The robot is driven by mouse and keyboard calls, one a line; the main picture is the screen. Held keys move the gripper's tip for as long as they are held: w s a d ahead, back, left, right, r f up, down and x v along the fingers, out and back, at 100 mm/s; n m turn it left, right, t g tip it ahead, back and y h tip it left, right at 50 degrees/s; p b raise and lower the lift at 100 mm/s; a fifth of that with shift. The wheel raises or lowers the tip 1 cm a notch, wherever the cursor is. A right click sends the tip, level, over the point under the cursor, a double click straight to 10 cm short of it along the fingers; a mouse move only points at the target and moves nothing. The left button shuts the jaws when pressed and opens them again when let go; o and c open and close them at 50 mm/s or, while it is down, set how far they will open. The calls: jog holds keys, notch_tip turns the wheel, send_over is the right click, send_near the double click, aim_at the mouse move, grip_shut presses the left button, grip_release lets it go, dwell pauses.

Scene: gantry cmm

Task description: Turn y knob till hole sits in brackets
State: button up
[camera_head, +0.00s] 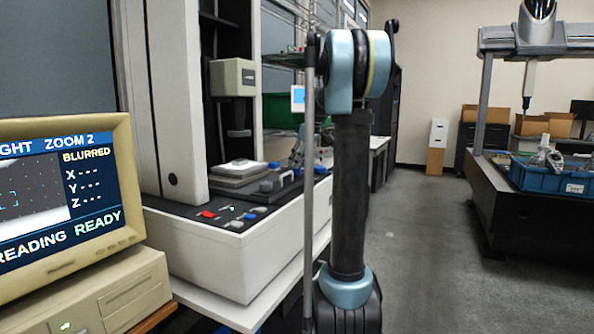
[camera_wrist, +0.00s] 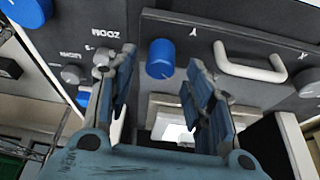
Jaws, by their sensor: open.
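In the wrist view, the blue Y knob (camera_wrist: 160,58) stands out from a dark panel with an upside-down Y mark beside it. My gripper (camera_wrist: 161,72) is open, with its two blue-grey fingers on the left and right of the knob in the picture; I cannot tell whether they touch it. In the head view, the monitor screen (camera_head: 62,200) is cut off at the left. It reads ZOOM 2, BLURRED, dashes for X, Y and Z, and READING READY. Green bracket marks show on its dark speckled picture; I cannot make out the hole surely.
The white measuring machine (camera_head: 235,262) stands beside the monitor, with red and blue controls on top. In the wrist view, a pale handle (camera_wrist: 250,62) is right of the knob, and ZOOM and LIGHT controls (camera_wrist: 72,75) are left. Open floor (camera_head: 430,240) lies at right.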

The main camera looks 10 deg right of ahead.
jog(key=shift+x, duration=1.75)
jog(key=shift+c, duration=0.3)
jog(key=c, duration=1)
jog(key=shift+d, duration=0.15)
